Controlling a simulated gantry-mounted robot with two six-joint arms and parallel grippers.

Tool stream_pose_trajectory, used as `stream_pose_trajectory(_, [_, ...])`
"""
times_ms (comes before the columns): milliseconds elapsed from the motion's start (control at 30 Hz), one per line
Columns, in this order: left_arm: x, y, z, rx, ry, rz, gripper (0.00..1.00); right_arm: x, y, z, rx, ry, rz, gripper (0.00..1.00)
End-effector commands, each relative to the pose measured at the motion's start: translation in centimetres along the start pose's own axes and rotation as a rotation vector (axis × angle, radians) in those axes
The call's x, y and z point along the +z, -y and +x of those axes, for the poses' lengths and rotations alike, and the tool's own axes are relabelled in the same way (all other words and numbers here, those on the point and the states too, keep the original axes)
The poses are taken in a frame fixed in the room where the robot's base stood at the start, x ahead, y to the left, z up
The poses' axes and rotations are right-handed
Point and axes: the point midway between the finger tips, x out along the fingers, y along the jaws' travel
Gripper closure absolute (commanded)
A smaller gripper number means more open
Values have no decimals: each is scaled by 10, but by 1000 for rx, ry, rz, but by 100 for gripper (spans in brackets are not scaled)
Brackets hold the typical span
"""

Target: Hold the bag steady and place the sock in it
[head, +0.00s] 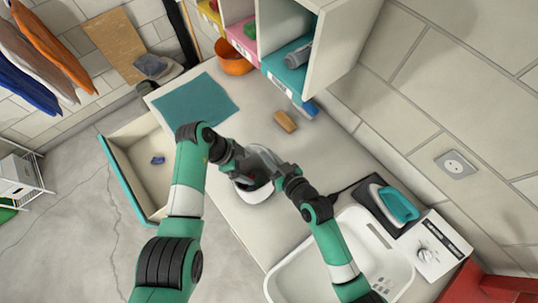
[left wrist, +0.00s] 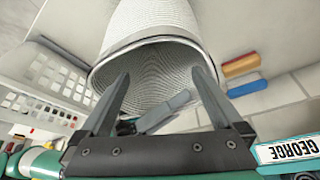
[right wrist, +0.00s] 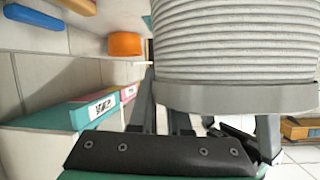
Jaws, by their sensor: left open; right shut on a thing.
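The bag (head: 254,191) is a pale, ribbed, round holder with a grey rim, on the worktop. In the left wrist view its mouth (left wrist: 150,22) faces my left gripper (left wrist: 160,76). That gripper is open, with its fingertips at the mouth. A grey piece between the fingers cannot be made out clearly. My right gripper (head: 277,176) is shut on the bag at its rim; the bag's ribbed side also fills much of the right wrist view (right wrist: 235,45). A small crumpled blue item, possibly the sock (head: 158,160), lies in the open drawer. The arms partly hide the bag's inside.
The open drawer (head: 117,185) juts out at the left. A teal mat (head: 195,107), a wooden-backed brush (head: 285,121) and an orange bowl (head: 233,62) lie behind the bag. A white basket (head: 283,284) and an iron (head: 397,204) are at the right. Cubbies stand behind.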

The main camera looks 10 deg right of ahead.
Motion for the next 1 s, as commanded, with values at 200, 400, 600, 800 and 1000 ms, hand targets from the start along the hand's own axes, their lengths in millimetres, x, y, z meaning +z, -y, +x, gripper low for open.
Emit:
stream_pose_trajectory(200, [0,2,-42,-8,-2,1,0,3,0,0,0,6,0,100])
stream_pose_trajectory(400, [0,1,-90,-6,0,0,0,3,0,0,0,7,0,100])
stream_pose_trajectory(600, [0,0,-113,-2,0,0,0,3,0,0,0,7,0,100])
stream_pose_trajectory(800, [0,0,-114,-1,0,0,0,3,0,0,0,7,0,100])
stream_pose_trajectory(1000, [0,0,-114,-1,0,0,0,3,0,0,0,7,0,100])
